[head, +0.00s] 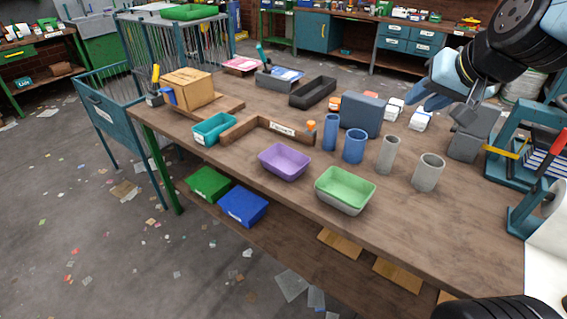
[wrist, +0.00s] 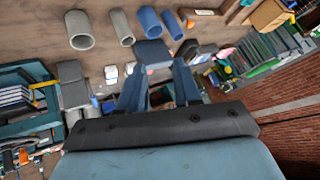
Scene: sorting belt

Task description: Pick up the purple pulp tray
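The purple pulp tray (head: 285,161) sits upright on the brown workbench (head: 237,158) near its front edge in the head view. It looks empty. A green tray (head: 345,189) stands to its right, a small gap away. My gripper (head: 445,103) is at the upper right of the head view, raised above the bench and well away from the purple tray. In the wrist view its two fingers (wrist: 160,88) are spread apart with nothing held between them. The purple tray does not show in the wrist view.
Blue cylinders (head: 354,146) and grey cylinders (head: 428,172) stand right of the purple tray. An L-shaped wooden piece (head: 240,128) lies behind it, and a teal tray (head: 213,128) stands to its left. A blue-grey box (head: 363,114) stands farther back.

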